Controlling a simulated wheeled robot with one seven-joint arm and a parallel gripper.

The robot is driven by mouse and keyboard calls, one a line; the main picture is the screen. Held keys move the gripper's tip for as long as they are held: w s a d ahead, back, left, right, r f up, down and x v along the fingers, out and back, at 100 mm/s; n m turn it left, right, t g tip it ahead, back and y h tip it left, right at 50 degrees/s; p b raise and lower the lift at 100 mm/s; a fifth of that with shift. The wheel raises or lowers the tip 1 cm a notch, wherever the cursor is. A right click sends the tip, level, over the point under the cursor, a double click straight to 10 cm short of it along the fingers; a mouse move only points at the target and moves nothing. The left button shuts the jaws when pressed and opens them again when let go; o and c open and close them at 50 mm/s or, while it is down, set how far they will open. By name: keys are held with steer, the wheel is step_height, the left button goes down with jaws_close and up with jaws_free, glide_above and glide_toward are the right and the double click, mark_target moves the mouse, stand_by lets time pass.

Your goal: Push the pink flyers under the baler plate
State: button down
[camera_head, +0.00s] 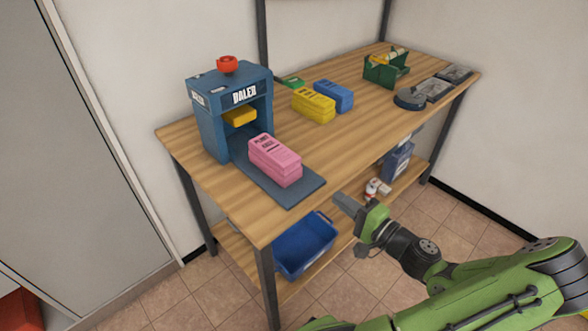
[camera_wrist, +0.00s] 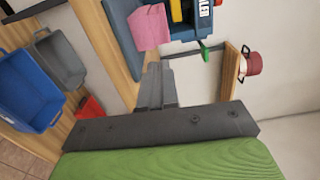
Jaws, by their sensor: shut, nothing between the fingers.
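The pink flyers (camera_head: 275,160) are a stacked bundle on the dark bed (camera_head: 296,192) in front of the baler. The blue baler (camera_head: 212,130) stands at the table's left end, with a red knob on top. A yellow plate (camera_head: 240,116) hangs raised inside its opening, and the flyers lie in front of and below it. My gripper (camera_head: 346,204) is shut and empty, off the table's front edge, apart from the flyers. In the wrist view its closed fingers (camera_wrist: 158,82) point toward the pink flyers (camera_wrist: 149,27), which lie beyond the tips.
Yellow (camera_head: 313,104) and blue (camera_head: 334,96) bundles lie behind the flyers on the wooden table (camera_head: 365,120). A green caddy (camera_head: 386,68) and dark trays stand at the far right. A blue bin (camera_head: 304,243) sits on the lower shelf. The table's middle front is clear.

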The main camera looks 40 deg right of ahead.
steer(key=b, duration=0.2)
glide_toward(267, 146)
steer(key=s, duration=0.1)
steer(key=s+d+f, duration=0.1)
steer(key=s, duration=0.1)
steer(key=shift+d+f, duration=0.25)
steer(key=shift+f, duration=0.1)
steer(key=w+p, duration=0.1)
steer(key=w, duration=0.6)
steer(key=w+p, duration=0.1)
steer(key=w, duration=0.7)
steer(key=shift+a, duration=0.2)
steer(key=shift+n, duration=0.3)
